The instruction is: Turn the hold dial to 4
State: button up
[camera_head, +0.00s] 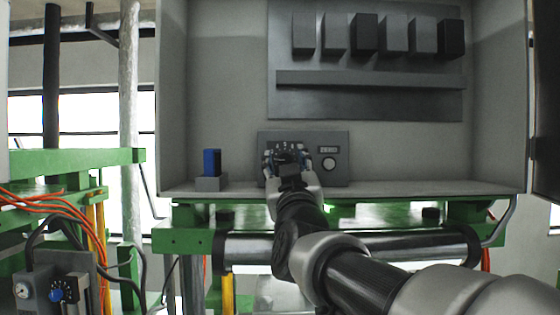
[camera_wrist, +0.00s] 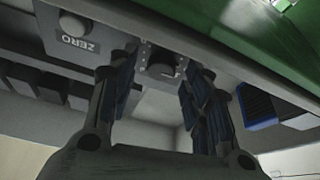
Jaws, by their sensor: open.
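The hold dial is a dark round knob on a grey control panel (camera_head: 339,179) inside the cabinet. In the head view my gripper (camera_head: 284,163) is in front of it and covers most of it; only pale scale marks show above. In the wrist view the dial (camera_wrist: 161,69) lies between the fingertips of my gripper (camera_wrist: 157,82), with a finger on either side. The fingers stand apart. Whether they touch the dial cannot be told. The dial's numbers and pointer are too small to read.
A ZERO label (camera_head: 328,150) and round button (camera_head: 329,165) are right of the dial. A blue block in a grey holder (camera_head: 211,184) stands to the left. Several grey and black blocks (camera_head: 394,35) hang above a ledge (camera_head: 370,80). The cabinet floor edge runs below the panel.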

jog(key=shift+c, duration=0.2)
jog(key=c, duration=1)
jog(key=shift+m, duration=0.3)
jog(key=shift+a+f+m+h, duration=0.15)
jog(key=shift+m+h, duration=0.65)
jog(key=shift+m, duration=0.4)
jog(key=m+h, duration=0.1)
jog(key=m, duration=0.2)
jog(key=m+h, duration=0.2)
jog(key=m, duration=0.1)
jog(key=shift+a+r, duration=0.15)
jog(key=shift+r, duration=0.05)
jog(key=m+g+h+p, duration=0.1)
jog(key=m, duration=0.1)
jog(key=m+h, duration=0.1)
jog(key=m, duration=0.2)
jog(key=m+g+h+p, duration=0.1)
jog(key=m, duration=0.2)
jog(key=shift+g+p, duration=0.3)
jog(key=shift+p, duration=0.05)
jog(key=shift+m+h, duration=0.3)
jog(key=shift+h, duration=0.1)
